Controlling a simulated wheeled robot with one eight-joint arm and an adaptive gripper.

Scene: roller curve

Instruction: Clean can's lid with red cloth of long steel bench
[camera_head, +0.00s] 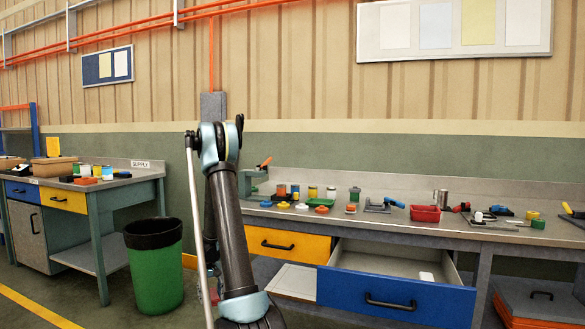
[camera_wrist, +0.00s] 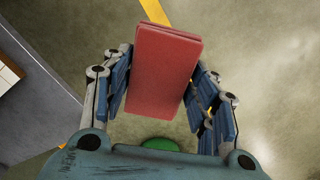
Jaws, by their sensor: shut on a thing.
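My gripper (camera_wrist: 162,85) is shut on a folded red cloth (camera_wrist: 165,65), a flat rectangular pad between the blue-padded fingers in the wrist view. The cloth is held above bare floor, away from any bench top. The gripper itself is not seen in the head view, where only my arm shows. The long steel bench (camera_head: 470,232) runs along the wall at right. Several small cans stand on it, among them a yellow-topped can (camera_head: 313,191), a can with white and yellow (camera_head: 331,193) and a dark green one (camera_head: 354,194). Which can is meant I cannot tell.
A blue drawer (camera_head: 395,295) stands pulled out from the long bench; a yellow drawer (camera_head: 288,244) is beside it. A red tray (camera_head: 425,214) and tools lie on top. A green bin (camera_head: 154,270) stands left of my arm, before a supply bench (camera_head: 130,178). Open floor lies around it.

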